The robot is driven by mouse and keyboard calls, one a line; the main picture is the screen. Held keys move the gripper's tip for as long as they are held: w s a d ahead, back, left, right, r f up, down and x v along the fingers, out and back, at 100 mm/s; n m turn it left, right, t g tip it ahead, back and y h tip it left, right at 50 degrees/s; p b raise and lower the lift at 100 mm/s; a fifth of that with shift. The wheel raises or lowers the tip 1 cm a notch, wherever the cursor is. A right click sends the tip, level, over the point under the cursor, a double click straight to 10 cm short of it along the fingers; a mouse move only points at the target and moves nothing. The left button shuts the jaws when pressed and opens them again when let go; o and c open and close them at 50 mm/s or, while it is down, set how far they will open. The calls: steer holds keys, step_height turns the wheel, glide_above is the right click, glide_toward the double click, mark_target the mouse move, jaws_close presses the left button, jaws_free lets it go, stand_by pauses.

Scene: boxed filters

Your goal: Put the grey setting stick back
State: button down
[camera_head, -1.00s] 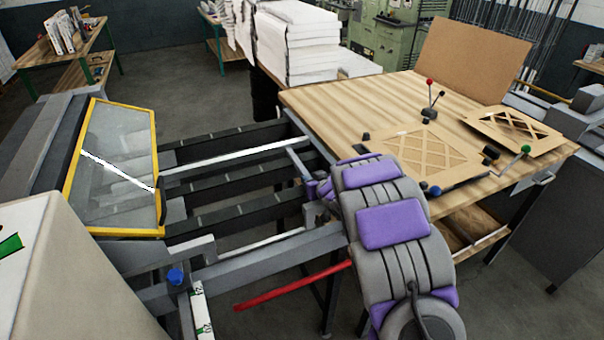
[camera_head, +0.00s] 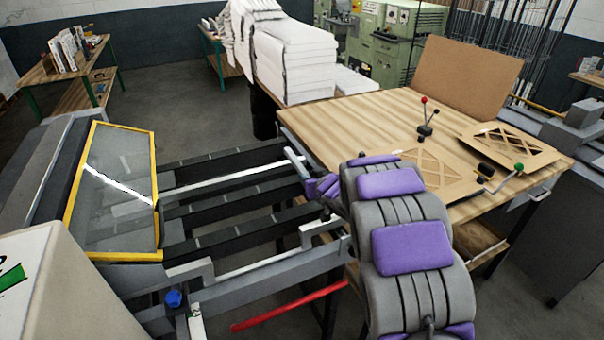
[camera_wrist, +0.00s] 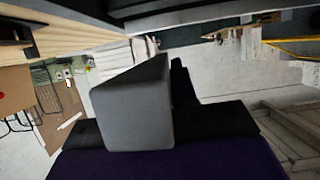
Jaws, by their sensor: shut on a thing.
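The grey setting stick (camera_wrist: 133,105) fills the middle of the wrist view as a smooth grey block with a slanted end, seen close up. My gripper (camera_wrist: 165,125), with dark jaws, is shut on it. In the head view, my gripper (camera_head: 326,188) is small and partly hidden behind my grey and purple arm. The stick (camera_head: 296,162) appears there as a short grey bar reaching up and left from the gripper, beside the table's left edge and above the machine's rails. I cannot tell its exact height over them.
A wooden table (camera_head: 352,112) holds latticed boards (camera_head: 510,144), an upright brown panel (camera_head: 465,82) and a stand with red and black balls (camera_head: 426,118). The machine's dark rails (camera_head: 230,190) and yellow-framed cover (camera_head: 112,255) lie left. A red bar (camera_head: 290,306) juts out below.

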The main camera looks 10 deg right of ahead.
steer(key=shift+r, duration=0.4)
steer(key=shift+s+a, duration=0.1)
steer(key=shift+a, duration=0.1)
steer(key=shift+m+h, duration=0.3)
steer(key=s+a+f, duration=0.2)
steer(key=s+a, duration=0.1)
steer(key=s+a+f, duration=0.1)
steer(key=shift+s+a, duration=0.15)
steer(key=shift+a, duration=0.2)
steer(key=s+d+m+h, duration=0.2)
steer(key=s+d, duration=0.1)
steer(key=s, duration=0.2)
steer(key=shift+s+t+h, duration=0.25)
steer(key=shift+t+h, duration=0.05)
steer(key=shift+a, duration=0.1)
